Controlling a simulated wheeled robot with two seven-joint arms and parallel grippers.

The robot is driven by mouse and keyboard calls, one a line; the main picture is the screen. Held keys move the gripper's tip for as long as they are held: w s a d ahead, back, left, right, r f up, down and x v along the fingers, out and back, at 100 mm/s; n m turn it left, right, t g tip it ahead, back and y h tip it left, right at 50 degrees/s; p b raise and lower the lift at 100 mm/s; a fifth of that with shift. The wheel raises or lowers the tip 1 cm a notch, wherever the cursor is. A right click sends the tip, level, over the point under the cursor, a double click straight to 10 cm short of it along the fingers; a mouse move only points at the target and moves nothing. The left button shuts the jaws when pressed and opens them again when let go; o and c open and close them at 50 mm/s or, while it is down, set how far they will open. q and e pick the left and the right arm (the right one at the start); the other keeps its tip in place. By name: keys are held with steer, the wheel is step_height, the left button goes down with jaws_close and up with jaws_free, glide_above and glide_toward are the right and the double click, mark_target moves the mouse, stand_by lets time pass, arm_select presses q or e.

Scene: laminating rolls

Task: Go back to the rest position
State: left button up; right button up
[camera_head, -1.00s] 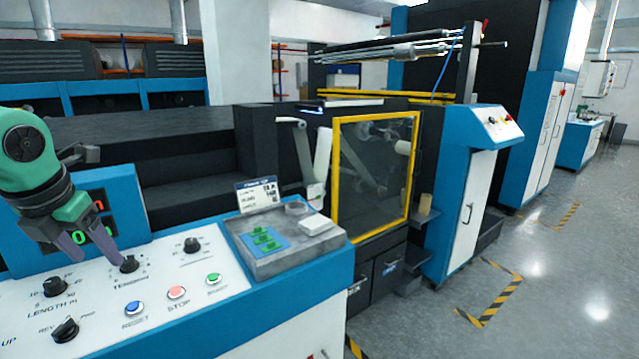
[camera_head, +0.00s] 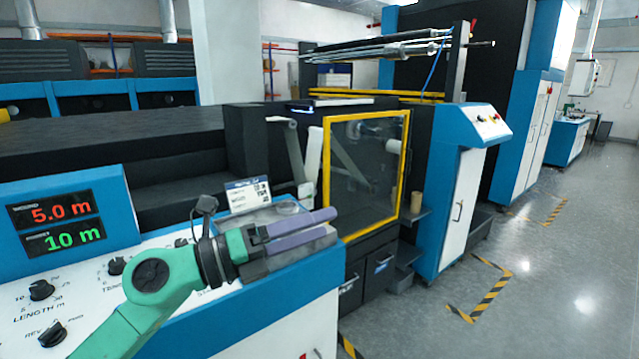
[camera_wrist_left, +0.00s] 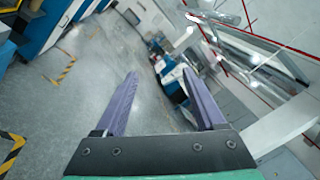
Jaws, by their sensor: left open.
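My left gripper (camera_head: 300,230) is in the head view, on a green arm over the right end of the white control panel (camera_head: 75,285). Its purple fingers point right and hold nothing. In the left wrist view the two fingers (camera_wrist_left: 160,105) stand apart with only floor and room between them. The gripper hides the stop and start buttons and most of the grey tray (camera_head: 290,206). My right gripper is not in view.
A display (camera_head: 58,222) on the blue console reads 5.0 m and 10 m. A label card (camera_head: 248,195) stands behind the gripper. A yellow-framed clear door (camera_head: 365,175) stands beyond it. The grey floor (camera_head: 540,290) at right is open, with striped markings.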

arm_select(q)
steer(key=w+a+n+t+y, duration=0.4)
steer(key=a+n+t+y, duration=0.3)
steer(key=n+t, duration=0.75)
steer(key=a+f+n+g+y, duration=0.4)
steer(key=a+f+n+y, duration=0.25)
steer(key=f+n, duration=0.3)
steer(key=a+f+n+g+y, duration=0.3)
steer(key=a+f+n+y, duration=0.2)
steer(key=a+f+n, duration=0.45)
steer(key=s+d+f+n+g+h, duration=0.1)
steer(key=s+f+n+g, duration=0.2)
steer(key=s+f+g, duration=1.45)
steer(key=s+f+t, duration=0.2)
steer(key=s+f, duration=0.2)
steer(key=f, duration=1)
steer(key=s+f+t, duration=0.2)
steer(key=s+f, duration=0.2)
steer(key=f, duration=1.1)
steer(key=s+a+f+g+p, duration=0.1)
steer(key=s+a+f, duration=0.2)
steer(key=s+f, duration=0.9)
steer(key=s, duration=0.3)
steer(key=shift+s, duration=0.3)
steer(key=shift+m, duration=0.25)
